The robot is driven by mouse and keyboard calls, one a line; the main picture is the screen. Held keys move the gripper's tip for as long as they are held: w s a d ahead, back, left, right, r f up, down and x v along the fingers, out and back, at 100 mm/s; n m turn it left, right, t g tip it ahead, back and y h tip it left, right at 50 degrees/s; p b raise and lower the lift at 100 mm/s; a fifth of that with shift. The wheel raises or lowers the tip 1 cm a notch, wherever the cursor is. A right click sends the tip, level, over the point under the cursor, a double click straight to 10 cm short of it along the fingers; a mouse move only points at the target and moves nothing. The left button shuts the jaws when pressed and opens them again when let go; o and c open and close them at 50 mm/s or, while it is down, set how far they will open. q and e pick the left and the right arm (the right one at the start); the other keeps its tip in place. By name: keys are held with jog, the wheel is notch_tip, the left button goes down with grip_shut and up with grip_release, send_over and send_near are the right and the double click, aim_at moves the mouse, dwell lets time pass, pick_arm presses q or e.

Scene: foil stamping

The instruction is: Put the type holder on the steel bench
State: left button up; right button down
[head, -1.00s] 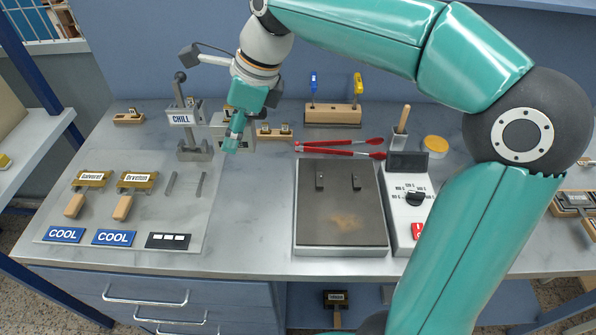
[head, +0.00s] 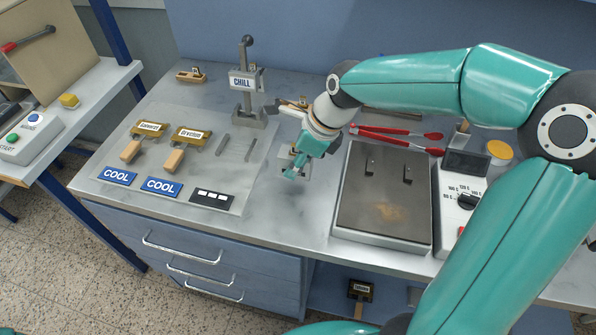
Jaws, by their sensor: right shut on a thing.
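My right gripper (head: 293,173) is low in front of the bench's back row, between the left plate and the hot plate. It is shut on a small grey metal piece, the type holder (head: 284,161), which is mostly hidden behind the fingers. The steel bench (head: 277,219) has a pale grey, streaked top. I cannot tell whether the held piece touches it. My left gripper is not in view.
Two brass holders (head: 190,134) with wooden handles lie on the left plate, behind blue COOL labels (head: 162,187). The CHILL stand (head: 243,83) is behind left. The hot plate (head: 384,203) stands right. Red tongs (head: 397,138) lie behind it. Bench top in front is clear.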

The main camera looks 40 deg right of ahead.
jog(key=shift+f, duration=1.9)
jog(key=shift+f, duration=0.15)
jog(key=c, duration=0.7)
grip_release()
jog(key=v, duration=1.2)
jog(key=shift+w+a, duration=0.1)
